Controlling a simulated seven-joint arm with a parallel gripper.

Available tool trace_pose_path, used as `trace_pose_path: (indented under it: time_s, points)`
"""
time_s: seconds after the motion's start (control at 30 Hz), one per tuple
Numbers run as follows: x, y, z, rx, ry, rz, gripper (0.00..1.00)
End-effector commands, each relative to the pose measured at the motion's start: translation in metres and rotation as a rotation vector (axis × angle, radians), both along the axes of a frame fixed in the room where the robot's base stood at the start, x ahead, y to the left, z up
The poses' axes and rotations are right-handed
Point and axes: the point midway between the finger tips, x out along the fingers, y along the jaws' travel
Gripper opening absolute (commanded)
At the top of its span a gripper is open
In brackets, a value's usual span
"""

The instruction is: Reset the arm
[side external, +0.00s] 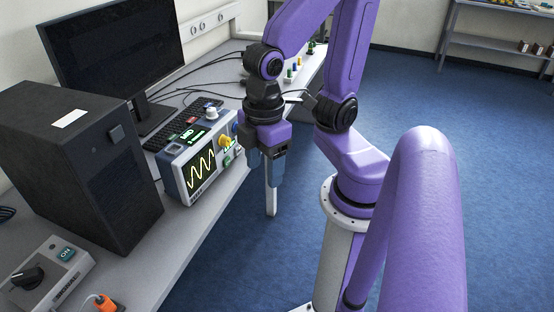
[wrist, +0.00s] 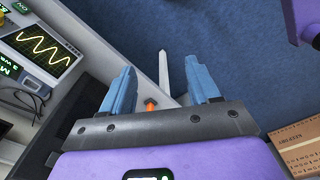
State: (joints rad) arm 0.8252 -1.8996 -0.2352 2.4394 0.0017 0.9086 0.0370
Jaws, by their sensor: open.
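My gripper (side external: 268,165) hangs pointing down beside the front edge of the bench (side external: 215,232), over the blue floor, in the side view. In the wrist view, my gripper (wrist: 163,92) has its two blue fingers spread apart with nothing held between them. A pale bench leg (wrist: 164,72) and a small orange item (wrist: 150,104) show below, between the fingers. My purple arm is bent, with its wrist next to the oscilloscope (side external: 200,168).
On the bench stand a black computer case (side external: 85,175), a monitor (side external: 110,50), a keyboard (side external: 172,135) and a control box (side external: 48,275) with an orange plug (side external: 103,302). A cardboard box (wrist: 300,150) shows at the wrist view's lower right. Open floor (side external: 400,95) lies behind my arm.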

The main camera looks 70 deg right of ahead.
Motion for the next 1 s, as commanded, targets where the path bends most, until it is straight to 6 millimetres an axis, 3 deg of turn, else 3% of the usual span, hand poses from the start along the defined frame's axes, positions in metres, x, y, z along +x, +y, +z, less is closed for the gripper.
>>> trace_pose_path:
  time_s: [0.2,1.0]
  points:
    - [-0.020,-0.021,-0.002,0.001,-0.002,0.061,0.61]
    - [-0.020,-0.021,-0.002,0.001,-0.001,0.062,0.61]
